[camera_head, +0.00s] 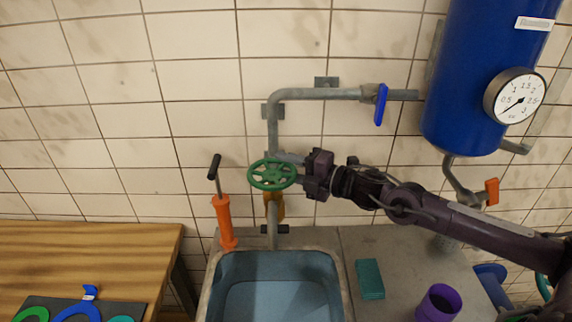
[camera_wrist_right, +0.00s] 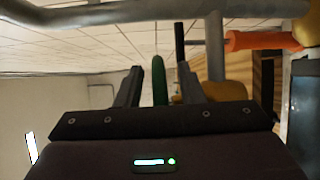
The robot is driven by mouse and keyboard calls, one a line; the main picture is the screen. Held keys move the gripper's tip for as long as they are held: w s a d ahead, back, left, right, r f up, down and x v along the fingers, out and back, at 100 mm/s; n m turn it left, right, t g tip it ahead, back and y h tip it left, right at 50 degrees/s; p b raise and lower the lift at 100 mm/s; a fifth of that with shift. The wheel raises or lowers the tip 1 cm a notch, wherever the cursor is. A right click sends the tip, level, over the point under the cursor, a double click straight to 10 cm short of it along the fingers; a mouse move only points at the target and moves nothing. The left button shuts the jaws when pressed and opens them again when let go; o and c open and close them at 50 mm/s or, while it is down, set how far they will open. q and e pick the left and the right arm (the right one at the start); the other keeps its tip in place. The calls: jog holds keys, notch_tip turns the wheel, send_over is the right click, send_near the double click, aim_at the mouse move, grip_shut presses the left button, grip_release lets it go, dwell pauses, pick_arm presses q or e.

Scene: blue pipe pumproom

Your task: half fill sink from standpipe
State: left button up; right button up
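The grey standpipe (camera_head: 273,130) runs along the tiled wall and down over the sink (camera_head: 342,290). A green handwheel (camera_head: 272,175) sits on it, above a yellow-orange part (camera_head: 275,207). My right gripper (camera_head: 297,172) reaches the wheel from the right. In the right wrist view the wheel, seen edge-on (camera_wrist_right: 160,80), stands between the two open fingers, with a gap on each side. The sink's inside is bluish with a paler flat area; I cannot tell the water level. No stream shows clearly at the spout. My left gripper is out of view.
A blue-handled valve (camera_head: 381,104) is on the upper pipe. A blue tank (camera_head: 470,90) with a gauge (camera_head: 515,96) hangs at right. An orange hand pump (camera_head: 225,222) stands left of the sink; a teal block (camera_head: 369,279) and purple cup (camera_head: 438,303) are right. A wooden table (camera_head: 90,260) is left.

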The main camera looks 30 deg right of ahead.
jog(key=shift+w+a, duration=0.1)
jog(key=shift+a, duration=0.05)
jog(key=shift+c, duration=0.4)
grip_shut()
jog(key=n+g+y+b, duration=0.1)
jog(key=y+b, duration=0.1)
jog(key=b, duration=0.1)
jog(key=w+n+g+y+b, duration=0.1)
jog(key=b, duration=0.1)
jog(key=shift+a+f+n+g, duration=0.1)
jog(key=shift+f+n+g, duration=0.2)
jog(key=shift+w+a+r+n+g+y+b, duration=0.1)
jog(key=shift+a+n+g+y+b, duration=0.05)
jog(key=shift+n+g+y+b, duration=0.35)
jog(key=shift+w+a+r+n+g+y+b, duration=0.1)
jog(key=shift+n+g+y+b, duration=0.25)
jog(key=shift+g+b, duration=0.2)
jog(key=shift+o, duration=0.4)
grip_release()
jog(key=shift+d, duration=0.1)
